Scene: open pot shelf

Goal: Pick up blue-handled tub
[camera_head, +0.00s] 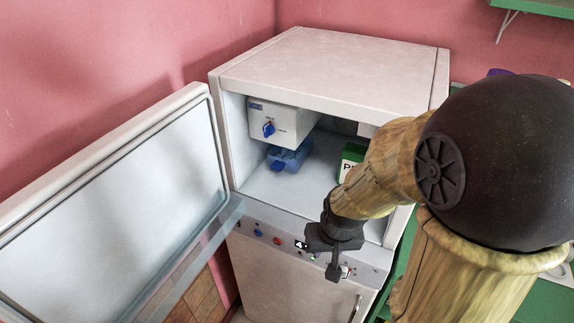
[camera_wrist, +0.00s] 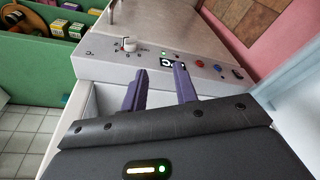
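The blue tub (camera_head: 290,155) sits inside the open white cabinet, at the back left of its floor under a white box-like unit. A darker blue tab, likely its handle, faces the front. My gripper (camera_head: 334,262) hangs outside the cabinet, in front of the control panel and to the right of and below the tub. In the wrist view the two purple fingers of my gripper (camera_wrist: 160,88) stand apart with nothing between them. The tub does not show in the wrist view.
The cabinet door (camera_head: 110,220) stands open to the left. The white unit (camera_head: 282,122) with a blue knob hangs above the tub. A green box (camera_head: 351,158) stands to the right inside. The control panel (camera_head: 275,242) has several knobs. The cabinet floor between tub and green box is clear.

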